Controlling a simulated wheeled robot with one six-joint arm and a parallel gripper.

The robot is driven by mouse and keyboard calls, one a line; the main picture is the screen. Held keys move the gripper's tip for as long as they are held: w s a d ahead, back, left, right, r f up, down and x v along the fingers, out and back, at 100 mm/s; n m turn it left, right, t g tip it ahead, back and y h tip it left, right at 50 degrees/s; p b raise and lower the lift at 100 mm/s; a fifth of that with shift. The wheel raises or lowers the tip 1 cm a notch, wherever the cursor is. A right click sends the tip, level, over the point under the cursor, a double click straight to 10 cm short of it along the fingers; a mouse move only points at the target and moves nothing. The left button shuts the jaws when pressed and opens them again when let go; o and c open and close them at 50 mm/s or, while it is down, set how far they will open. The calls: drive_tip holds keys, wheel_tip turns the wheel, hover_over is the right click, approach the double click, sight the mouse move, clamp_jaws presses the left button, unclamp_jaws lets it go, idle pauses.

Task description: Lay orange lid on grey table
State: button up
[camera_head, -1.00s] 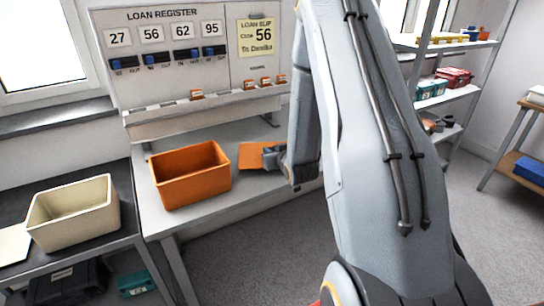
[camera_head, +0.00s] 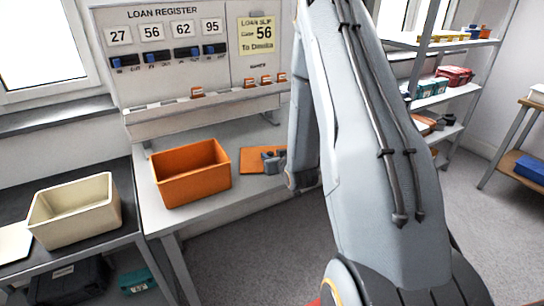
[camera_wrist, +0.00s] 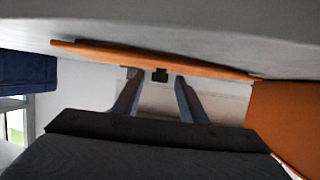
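The orange lid (camera_head: 252,161) lies flat on the grey table (camera_head: 215,212), right of the orange box. In the wrist view, which looks upside down, the lid (camera_wrist: 100,53) shows edge-on against the table surface (camera_wrist: 200,25), with a small dark piece at its middle. My gripper (camera_head: 272,159) is at the lid's right part. In the wrist view its two fingers (camera_wrist: 158,77) stand apart on either side of the dark piece, with visible gaps, so it is open. My arm hides the table's right part.
The open orange box (camera_head: 190,190) stands close left of the lid, and its wall (camera_wrist: 290,115) shows in the wrist view. The loan register board (camera_head: 180,60) rises behind the table. A cream bin (camera_head: 75,220) stands on the dark table at left.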

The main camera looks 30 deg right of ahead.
drive_tip(key=shift+r, duration=0.1)
drive_tip(key=shift+s+r, duration=0.1)
drive_tip(key=shift+s, duration=0.05)
drive_tip(key=b+v, duration=0.2)
drive_tip(key=v, duration=0.9)
drive_tip(key=shift+s+a+r, duration=0.1)
drive_tip(key=shift+s, duration=0.1)
drive_tip(key=s+a+r+n+g+y, duration=0.1)
drive_tip(key=s+a+r+g+y, duration=0.1)
drive_tip(key=s+a+g, duration=1.1)
drive_tip(key=s+a+r, duration=0.1)
drive_tip(key=s+a, duration=0.3)
drive_tip(key=s, duration=0.3)
drive_tip(key=shift+a+n, duration=0.3)
